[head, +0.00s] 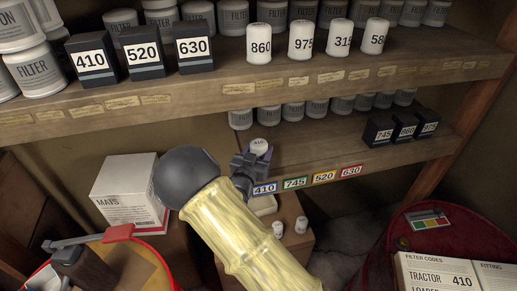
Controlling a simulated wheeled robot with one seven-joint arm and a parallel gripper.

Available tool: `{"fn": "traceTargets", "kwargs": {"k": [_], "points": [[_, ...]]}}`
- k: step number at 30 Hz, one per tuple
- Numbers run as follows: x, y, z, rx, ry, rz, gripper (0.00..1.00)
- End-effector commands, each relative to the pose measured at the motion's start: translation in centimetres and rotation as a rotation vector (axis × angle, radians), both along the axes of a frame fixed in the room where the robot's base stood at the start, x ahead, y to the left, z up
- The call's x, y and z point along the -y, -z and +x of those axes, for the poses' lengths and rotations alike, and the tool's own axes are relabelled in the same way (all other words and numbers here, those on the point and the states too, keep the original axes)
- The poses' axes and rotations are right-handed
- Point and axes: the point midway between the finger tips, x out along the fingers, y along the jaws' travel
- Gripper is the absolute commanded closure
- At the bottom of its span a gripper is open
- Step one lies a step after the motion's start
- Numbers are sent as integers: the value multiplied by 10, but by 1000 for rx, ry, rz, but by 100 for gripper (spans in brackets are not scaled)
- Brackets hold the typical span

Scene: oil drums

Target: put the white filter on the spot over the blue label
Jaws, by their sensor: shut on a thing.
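My gripper (252,166) is at the left part of the lower shelf, above the blue label (264,188) marked 410. It is shut on a white filter (259,145), whose pale top reads 410. The filter looks upright, and the gripper hides part of its lower side. I cannot tell whether its base touches the shelf.
Green, yellow and red labels (324,177) continue right along the shelf edge, with bare board (325,148) behind them. Black boxes (402,132) stand at that shelf's right end. The upper shelf (200,83) overhangs, holding filters and boxes. A red drum (465,228) stands at right.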

Motion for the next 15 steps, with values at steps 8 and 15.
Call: {"fn": "traceTargets", "kwargs": {"k": [8,15], "points": [[0,2,0,1,1,1,78],[-1,3,0,0,-1,0,26]]}}
